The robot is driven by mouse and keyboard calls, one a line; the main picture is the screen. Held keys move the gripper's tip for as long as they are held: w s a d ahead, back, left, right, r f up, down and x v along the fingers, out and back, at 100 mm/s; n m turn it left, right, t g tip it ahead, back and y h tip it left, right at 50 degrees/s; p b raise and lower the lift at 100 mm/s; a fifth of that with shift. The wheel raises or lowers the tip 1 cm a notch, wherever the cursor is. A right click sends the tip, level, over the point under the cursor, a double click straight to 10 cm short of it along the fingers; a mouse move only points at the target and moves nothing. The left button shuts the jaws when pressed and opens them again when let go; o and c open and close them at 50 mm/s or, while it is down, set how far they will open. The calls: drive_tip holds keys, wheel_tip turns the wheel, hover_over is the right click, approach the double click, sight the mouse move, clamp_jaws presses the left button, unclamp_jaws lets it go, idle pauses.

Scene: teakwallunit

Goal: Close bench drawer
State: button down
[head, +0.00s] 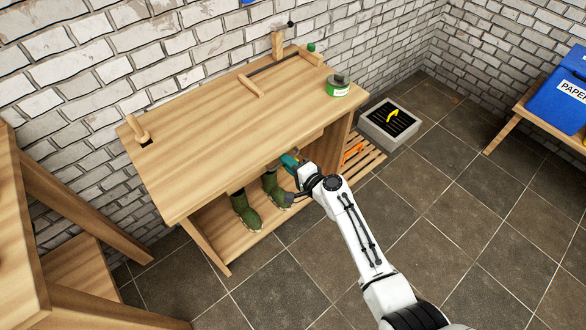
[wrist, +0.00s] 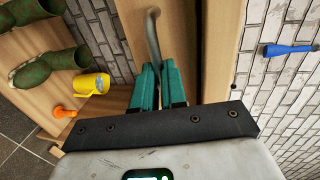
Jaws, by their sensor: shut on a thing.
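The wooden workbench (head: 220,140) stands against the brick wall. The bench drawer's wooden front (wrist: 190,50) fills the middle of the wrist view, beside the bench top's edge (wrist: 222,50). In the head view the drawer front is mostly hidden under the overhanging top, and I cannot tell how far it stands out. A curved grey metal handle (wrist: 153,35) is on the drawer front. My gripper (wrist: 160,75) has its teal fingers shut on this handle. In the head view my gripper (head: 290,162) is just below the bench's front edge, toward its right end.
Green boots (head: 246,213) stand on the lower shelf, near my gripper. A yellow mug (wrist: 91,83) and an orange item (wrist: 65,112) show in the wrist view. A grey box (head: 389,124) stands right of the bench. The tiled floor in front is clear.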

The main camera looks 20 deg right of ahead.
drive_tip(key=c, duration=1.2)
unclamp_jaws()
drive_tip(key=shift+s+d, duration=0.1)
drive_tip(key=shift+s, duration=0.1)
drive_tip(key=p+v, duration=0.1)
drive_tip(key=v, duration=0.9)
drive_tip(key=shift+s, duration=0.25)
drive_tip(key=shift+d, duration=0.1)
drive_tip(key=s+a+n+g+y+p, duration=0.1)
drive_tip(key=s+a+n+g+p, duration=0.25)
drive_tip(key=s+n+g, duration=0.55)
drive_tip(key=s+d+r+n+g+h, duration=0.1)
drive_tip(key=s+d+r+h, duration=0.1)
drive_tip(key=s, duration=0.5)
drive_tip(key=s+d+r+n+g+h, duration=0.2)
drive_tip(key=s+d+r, duration=0.1)
drive_tip(key=s, duration=0.5)
drive_tip(key=s+d+r+n+g+h, duration=0.1)
drive_tip(key=s+d+r+n+h, duration=0.1)
drive_tip(key=s, duration=0.5)
drive_tip(key=shift+s+d+r+g+p, duration=0.2)
drive_tip(key=shift+d+r+g+p, duration=0.25)
drive_tip(key=shift+d, duration=0.5)
